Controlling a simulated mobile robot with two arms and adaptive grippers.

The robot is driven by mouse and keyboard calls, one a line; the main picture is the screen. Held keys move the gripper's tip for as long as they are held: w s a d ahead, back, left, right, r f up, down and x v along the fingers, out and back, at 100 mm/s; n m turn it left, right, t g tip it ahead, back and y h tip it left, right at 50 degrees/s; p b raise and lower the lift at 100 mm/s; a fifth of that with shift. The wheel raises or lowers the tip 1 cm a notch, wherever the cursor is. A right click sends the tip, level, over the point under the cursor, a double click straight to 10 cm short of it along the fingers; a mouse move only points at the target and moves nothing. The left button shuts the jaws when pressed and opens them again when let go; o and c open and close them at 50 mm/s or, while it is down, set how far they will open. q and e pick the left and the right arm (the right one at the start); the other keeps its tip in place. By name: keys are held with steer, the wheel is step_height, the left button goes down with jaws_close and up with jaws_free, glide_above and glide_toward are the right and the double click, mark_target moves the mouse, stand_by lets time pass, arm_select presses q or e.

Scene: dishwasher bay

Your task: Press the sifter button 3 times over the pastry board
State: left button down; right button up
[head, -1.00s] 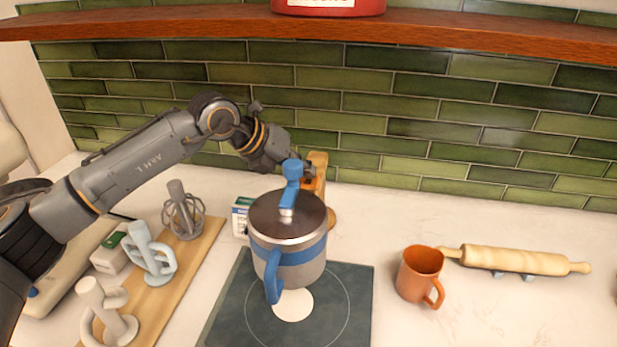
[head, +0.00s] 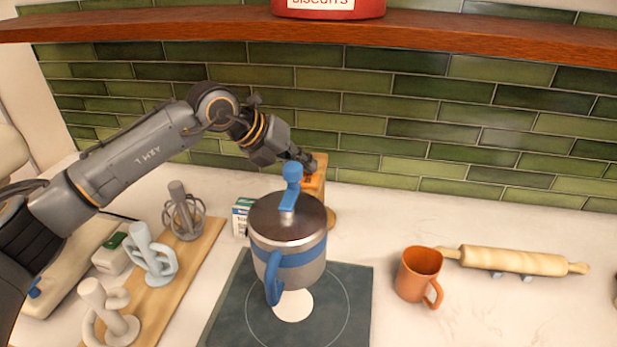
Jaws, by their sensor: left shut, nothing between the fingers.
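The sifter (head: 289,235) is a grey metal canister with a blue band, a blue side handle and a dark lid. A blue knob (head: 292,172) on a lever stands on its lid. It appears above the dark pastry board (head: 343,293), which has a thin ring and a white disc of flour (head: 293,305) on it; I cannot tell what supports it. My left gripper (head: 309,166) is shut and empty, behind the blue knob and close to a wooden block. Its fingertips are partly hard to make out. My right gripper is not in view.
A wooden block (head: 317,175) stands behind the sifter, with a small carton (head: 241,216) to the left. An orange mug (head: 418,274) and rolling pin (head: 512,260) are on the right. A wooden board (head: 203,249) with several utensils lies left. A shelf (head: 480,30) overhangs the back.

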mark_target(305, 179)
arm_select(q)
steer(key=shift+r+p, duration=1.1)
steer(key=shift+r, duration=1.4)
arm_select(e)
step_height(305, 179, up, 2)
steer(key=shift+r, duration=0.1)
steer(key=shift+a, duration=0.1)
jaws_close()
